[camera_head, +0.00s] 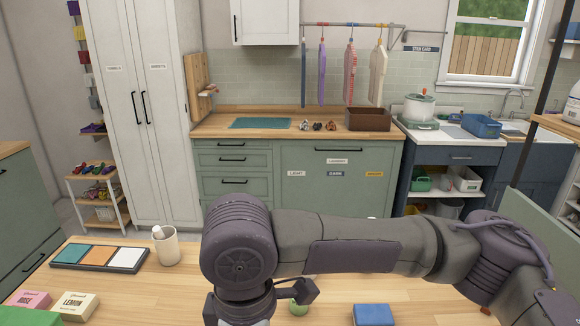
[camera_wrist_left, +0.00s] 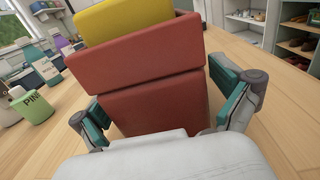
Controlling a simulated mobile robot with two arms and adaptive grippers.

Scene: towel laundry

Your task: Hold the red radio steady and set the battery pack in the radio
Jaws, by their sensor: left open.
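In the left wrist view a red blocky body, apparently the red radio (camera_wrist_left: 135,57), stands close up with a wider upper part and a narrower lower part. A yellow block (camera_wrist_left: 122,17) shows at its top; whether it is the battery pack I cannot tell. My left gripper (camera_wrist_left: 160,110) is open, one finger on each side of the lower red part, with gaps visible. The head view does not show the radio or my left gripper. My right arm crosses the head view from the right; its gripper (camera_head: 262,304) points down over the table, partly cut off.
On the wooden table (camera_head: 190,285) are a three-colour tray (camera_head: 97,257), a beige cup (camera_head: 166,246), soap boxes (camera_head: 74,305), a small green object (camera_head: 299,307) and a blue block (camera_head: 373,315). A green PINE container (camera_wrist_left: 34,107) and bottles stand left in the wrist view.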

